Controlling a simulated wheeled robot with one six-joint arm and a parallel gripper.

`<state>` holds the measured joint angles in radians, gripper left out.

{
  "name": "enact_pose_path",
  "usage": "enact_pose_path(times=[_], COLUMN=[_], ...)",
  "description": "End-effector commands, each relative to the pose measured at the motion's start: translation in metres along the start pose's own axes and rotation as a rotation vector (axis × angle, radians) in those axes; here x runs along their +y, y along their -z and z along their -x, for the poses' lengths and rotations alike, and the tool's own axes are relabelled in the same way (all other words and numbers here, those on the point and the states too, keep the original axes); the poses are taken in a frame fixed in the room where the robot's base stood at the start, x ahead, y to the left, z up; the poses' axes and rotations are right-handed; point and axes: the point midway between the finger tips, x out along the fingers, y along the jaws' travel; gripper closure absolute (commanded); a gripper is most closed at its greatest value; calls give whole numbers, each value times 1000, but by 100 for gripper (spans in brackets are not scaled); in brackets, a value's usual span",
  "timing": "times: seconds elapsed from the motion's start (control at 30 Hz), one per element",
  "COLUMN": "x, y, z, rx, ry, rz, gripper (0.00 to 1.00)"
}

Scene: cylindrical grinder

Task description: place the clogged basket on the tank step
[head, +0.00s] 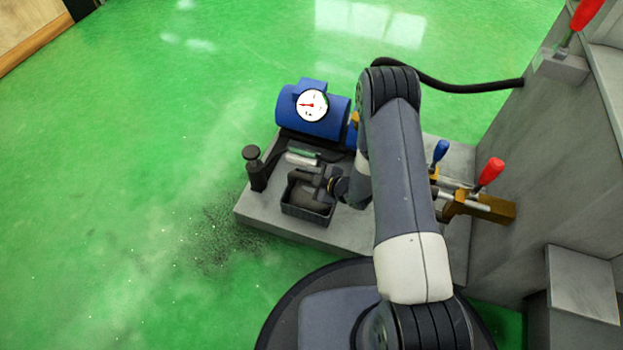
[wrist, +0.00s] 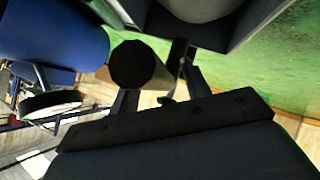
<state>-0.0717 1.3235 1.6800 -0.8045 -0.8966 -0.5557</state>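A small dark open box, which looks like the basket (head: 291,209), shows at the front of the grey tank step (head: 345,238) in the head view, with grey matter inside. I cannot tell whether it rests on the step or hangs just above it. My gripper (head: 310,180) is right over its back edge, coming from the right. In the wrist view the dark-edged grey basket (wrist: 205,12) fills the top, and my dark gripper fingers (wrist: 158,88) point up toward it. Their tips are partly lost in shadow, so their grip is unclear.
A blue motor-like cylinder (head: 322,128) with a white gauge (head: 312,105) stands behind. A black post (head: 257,170) is to the left. A silver-green part (head: 303,157) lies between. Blue (head: 441,150) and red (head: 490,171) handles stand right. Dark grit (head: 215,245) lies on the open green floor.

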Motion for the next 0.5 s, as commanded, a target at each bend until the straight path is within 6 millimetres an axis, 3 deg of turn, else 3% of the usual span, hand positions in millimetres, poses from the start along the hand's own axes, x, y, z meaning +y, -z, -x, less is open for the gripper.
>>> enact_pose_path(times=[0.27,0.5], x=[1,4], y=[2,4], z=[1,41], rx=[0,-3], ry=[0,-2], rz=[1,-4], gripper=[55,55])
